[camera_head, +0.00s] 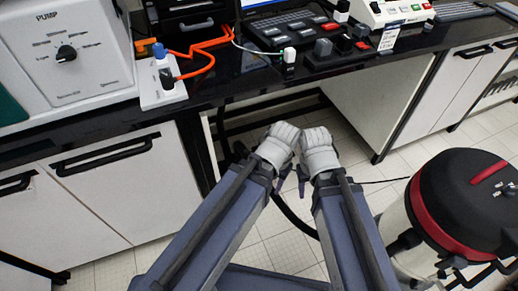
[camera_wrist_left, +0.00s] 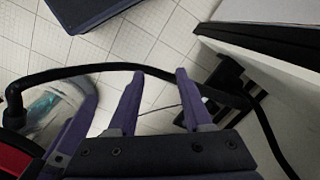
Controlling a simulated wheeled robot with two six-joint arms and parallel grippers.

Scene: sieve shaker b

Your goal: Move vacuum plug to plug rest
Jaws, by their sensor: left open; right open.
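A white socket block (camera_head: 160,96) stands on the bench edge beside the pump unit. A blue-and-white plug (camera_head: 160,52) and a black plug (camera_head: 167,78) sit on it. A small white plug-like piece (camera_head: 289,57) stands further right on the bench. I cannot tell which piece is the vacuum plug or the plug rest. My left gripper (camera_head: 281,150) and right gripper (camera_head: 317,152) hang close together in front of the bench, below and apart from these pieces. In the left wrist view my left gripper (camera_wrist_left: 160,78) is open, with nothing between its purple fingers. The right fingers are mostly hidden.
A red-and-black vacuum cleaner (camera_head: 460,205) stands on the floor at the right. A black hose (camera_wrist_left: 75,72) passes behind my left fingers. The pump unit (camera_head: 75,50), orange cable (camera_head: 200,58) and button boxes (camera_head: 335,52) crowd the bench. White cabinets (camera_head: 110,190) stand below.

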